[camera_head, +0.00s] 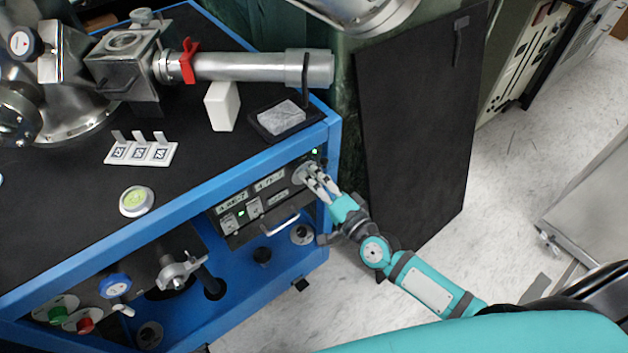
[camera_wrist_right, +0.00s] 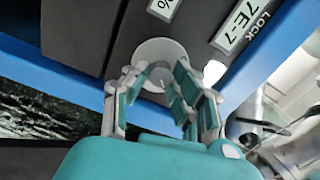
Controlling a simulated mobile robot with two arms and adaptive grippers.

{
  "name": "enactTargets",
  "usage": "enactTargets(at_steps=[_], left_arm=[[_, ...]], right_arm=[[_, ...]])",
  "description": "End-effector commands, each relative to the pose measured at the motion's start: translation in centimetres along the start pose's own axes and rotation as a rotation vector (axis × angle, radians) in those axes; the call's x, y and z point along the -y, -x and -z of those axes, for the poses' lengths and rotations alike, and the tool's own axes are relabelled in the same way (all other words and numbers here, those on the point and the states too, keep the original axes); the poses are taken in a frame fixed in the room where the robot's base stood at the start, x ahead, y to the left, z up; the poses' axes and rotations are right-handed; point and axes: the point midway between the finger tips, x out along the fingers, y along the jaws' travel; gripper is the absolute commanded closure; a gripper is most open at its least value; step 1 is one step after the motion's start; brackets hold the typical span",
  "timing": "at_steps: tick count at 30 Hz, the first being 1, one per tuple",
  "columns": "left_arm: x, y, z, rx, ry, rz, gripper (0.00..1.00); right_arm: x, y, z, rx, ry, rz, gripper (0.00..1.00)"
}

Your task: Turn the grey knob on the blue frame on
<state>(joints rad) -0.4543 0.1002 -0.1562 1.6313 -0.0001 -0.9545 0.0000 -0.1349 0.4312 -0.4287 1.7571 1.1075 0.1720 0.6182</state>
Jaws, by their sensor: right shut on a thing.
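The grey knob (camera_head: 301,172) is at the right end of a black instrument panel (camera_head: 232,197) set in the blue frame (camera_head: 280,149). In the right wrist view it shows as a round light-grey disc (camera_wrist_right: 157,47) with a raised grip. My right gripper (camera_head: 315,183) reaches it from the lower right. In the wrist view its fingers (camera_wrist_right: 159,82) sit on both sides of the raised grip and are shut on it. The fingers partly hide the knob. A small green light (camera_head: 314,152) glows above the knob. My left gripper is not in view.
A white handle (camera_head: 281,226) and a round fitting (camera_head: 302,235) are just below the panel. A metal tube (camera_head: 245,67) and a tray with a grey block (camera_head: 282,116) are on the black top. A dark board (camera_head: 420,125) stands to the right. Pale floor is open beyond.

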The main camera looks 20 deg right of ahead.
Motion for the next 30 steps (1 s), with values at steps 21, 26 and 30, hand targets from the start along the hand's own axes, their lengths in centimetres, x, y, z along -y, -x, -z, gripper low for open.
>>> enactTargets(at_steps=[21,26,30], left_arm=[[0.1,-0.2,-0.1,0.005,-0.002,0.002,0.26],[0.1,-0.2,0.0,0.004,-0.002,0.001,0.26],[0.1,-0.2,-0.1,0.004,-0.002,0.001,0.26]], right_arm=[[0.0,0.0,0.0,0.000,-0.001,-0.001,0.53],[-0.1,1.1,0.0,0.001,0.001,-0.003,0.53],[-0.2,3.6,0.0,0.002,0.001,-0.005,0.53]])
